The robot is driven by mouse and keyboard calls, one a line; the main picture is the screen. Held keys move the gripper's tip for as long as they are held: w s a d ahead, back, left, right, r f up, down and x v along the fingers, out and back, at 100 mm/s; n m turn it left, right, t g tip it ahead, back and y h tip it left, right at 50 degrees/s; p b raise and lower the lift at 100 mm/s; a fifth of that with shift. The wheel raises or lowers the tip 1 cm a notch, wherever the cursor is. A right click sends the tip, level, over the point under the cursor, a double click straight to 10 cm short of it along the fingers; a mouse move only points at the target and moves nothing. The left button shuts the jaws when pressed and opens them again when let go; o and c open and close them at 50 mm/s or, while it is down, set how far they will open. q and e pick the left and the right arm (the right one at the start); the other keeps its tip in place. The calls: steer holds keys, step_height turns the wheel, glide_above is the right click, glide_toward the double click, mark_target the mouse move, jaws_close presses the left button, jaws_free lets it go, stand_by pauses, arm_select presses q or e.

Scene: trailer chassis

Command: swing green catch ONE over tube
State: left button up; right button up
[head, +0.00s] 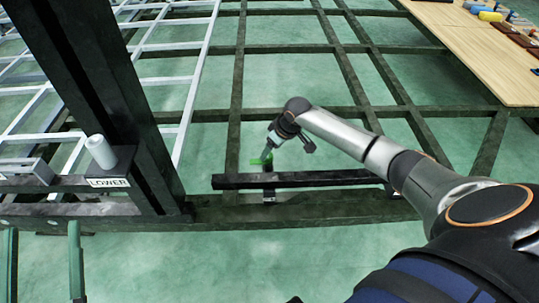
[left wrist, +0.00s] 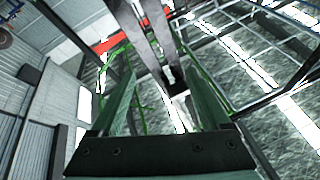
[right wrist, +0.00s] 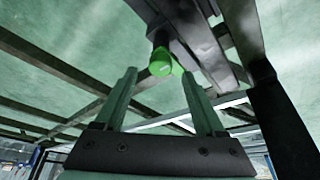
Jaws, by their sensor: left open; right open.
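The green catch (head: 257,161) sits near the left end of a dark horizontal tube (head: 320,179). In the right wrist view its round green end (right wrist: 161,62) shows beside a dark bar, just ahead of my right gripper (right wrist: 158,76). That gripper is open, with the green end in line between its fingertips; I cannot tell if they touch it. In the head view my right arm reaches in from the right and its gripper (head: 267,154) is small beside the catch. My left gripper (head: 42,228) is open and empty at the lower left, and its spread fingers show in the left wrist view (left wrist: 160,70).
A dark upright post (head: 90,90) stands left, beside a white cylinder (head: 101,152) on a block marked LOWER (head: 110,182). Dark chassis beams (head: 300,115) cross the middle. A pale ladder-like frame (head: 165,50) lies left. A wooden table (head: 480,50) with several items is at upper right.

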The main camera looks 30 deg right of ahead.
arm_select(q)
steer(key=s+r+m+t+h+b, duration=0.1)
steer(key=s+r+m+h, duration=0.2)
steer(key=r, duration=0.3)
steer(key=shift+s+d+r+m+h, duration=0.15)
steer(key=shift+s+d+m+h, duration=0.2)
steer(key=shift+h, duration=0.35)
arm_select(e)
steer(key=x, duration=0.3)
steer(key=shift+r, duration=0.1)
steer(key=shift+c, duration=0.4)
jaws_close()
